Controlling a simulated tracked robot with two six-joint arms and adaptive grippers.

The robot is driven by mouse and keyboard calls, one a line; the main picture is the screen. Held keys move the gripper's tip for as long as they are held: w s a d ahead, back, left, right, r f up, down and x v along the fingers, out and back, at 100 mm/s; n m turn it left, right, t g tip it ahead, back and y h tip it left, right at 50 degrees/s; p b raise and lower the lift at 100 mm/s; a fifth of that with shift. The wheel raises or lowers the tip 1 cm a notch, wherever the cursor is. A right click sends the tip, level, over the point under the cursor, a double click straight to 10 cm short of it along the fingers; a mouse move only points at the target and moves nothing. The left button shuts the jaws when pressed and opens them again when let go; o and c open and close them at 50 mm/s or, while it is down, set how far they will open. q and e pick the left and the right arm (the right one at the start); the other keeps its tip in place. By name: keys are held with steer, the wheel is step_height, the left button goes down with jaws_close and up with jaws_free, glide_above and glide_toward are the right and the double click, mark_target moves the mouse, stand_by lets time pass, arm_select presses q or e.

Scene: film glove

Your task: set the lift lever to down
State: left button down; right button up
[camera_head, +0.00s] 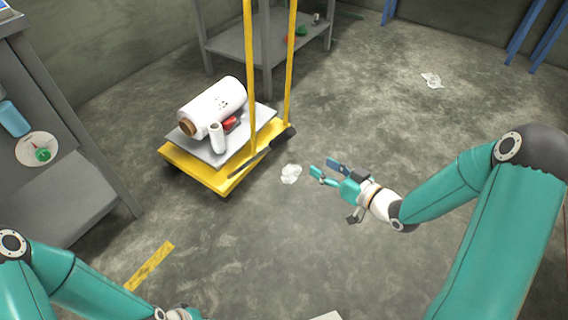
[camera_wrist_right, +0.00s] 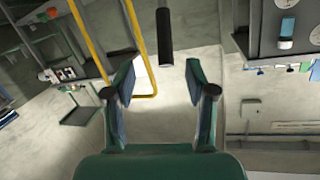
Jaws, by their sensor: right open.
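The lift lever is a dark rod with a thicker black grip (camera_head: 286,132) on the near right side of the yellow trolley (camera_head: 182,158). It slants up to the right in the head view. In the right wrist view a black cylinder (camera_wrist_right: 165,45), seemingly the lever grip, stands beyond and between the fingertips, apart from them. My right gripper (camera_head: 322,166) is open and empty, to the lower right of the grip; its spread fingers also show in the right wrist view (camera_wrist_right: 165,82). My left gripper (camera_head: 188,314) barely shows at the bottom edge; its fingers are hidden.
The trolley carries a large white film roll (camera_head: 215,105), a small white roll (camera_head: 217,138) and something red. Yellow uprights (camera_head: 290,70) rise beside the lever. Crumpled film (camera_head: 291,173) lies on the floor. A grey bench (camera_head: 75,195) stands left. Floor on the right is mostly clear.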

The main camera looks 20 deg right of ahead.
mark_target(286, 139)
steer(key=w+a+b, duration=0.2)
steer(key=w, duration=0.2)
steer(key=w+a+n+y+b, duration=0.1)
steer(key=w+a+b, duration=0.1)
steer(key=w+b, duration=0.1)
steer(key=w+a+n+t+y+b, duration=0.1)
steer(key=w+b, duration=0.1)
steer(key=w, duration=0.3)
steer(key=shift+w+a+f+b, duration=0.25)
steer(key=shift+a+f+b, duration=0.05)
steer(key=shift+a+b, duration=0.1)
arm_select(q)
step_height(286, 139, down, 10)
arm_select(e)
steer(key=shift+w+a+r, duration=0.1)
steer(key=shift+w+a, duration=0.25)
steer(key=shift+w, duration=0.25)
arm_select(q)
steer(key=shift+f, duration=0.1)
arm_select(e)
steer(key=shift+c, duration=0.4)
steer(key=shift+d, duration=0.1)
jaws_close()
